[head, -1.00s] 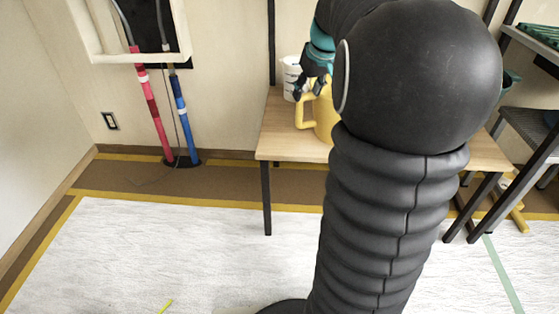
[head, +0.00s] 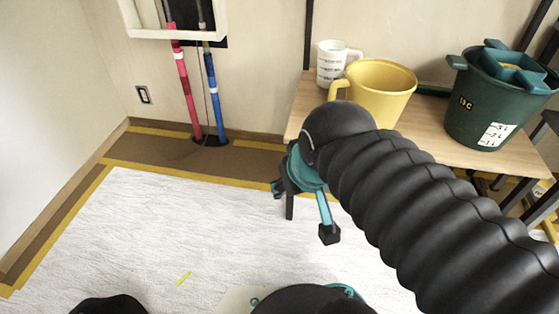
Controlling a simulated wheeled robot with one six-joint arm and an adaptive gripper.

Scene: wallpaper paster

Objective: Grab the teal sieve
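The teal sieve (head: 515,68) appears to be the teal cross-barred piece lying across the mouth of a dark green bucket (head: 497,110) at the right of the table. One bar of it sticks up toward the wall. My gripper (head: 304,212) hangs in front of the table's left front corner, well left of the bucket and lower than the tabletop. Its teal and black fingers are spread apart, with nothing seen between them. My black sleeved arm hides part of the table's front edge.
A yellow jug (head: 373,92) and a white measuring cup (head: 334,66) stand on the wooden table (head: 432,140), left of the bucket. Red (head: 187,95) and blue (head: 214,95) pipes stand by the wall. The white floor covering (head: 180,225) at left is mostly clear.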

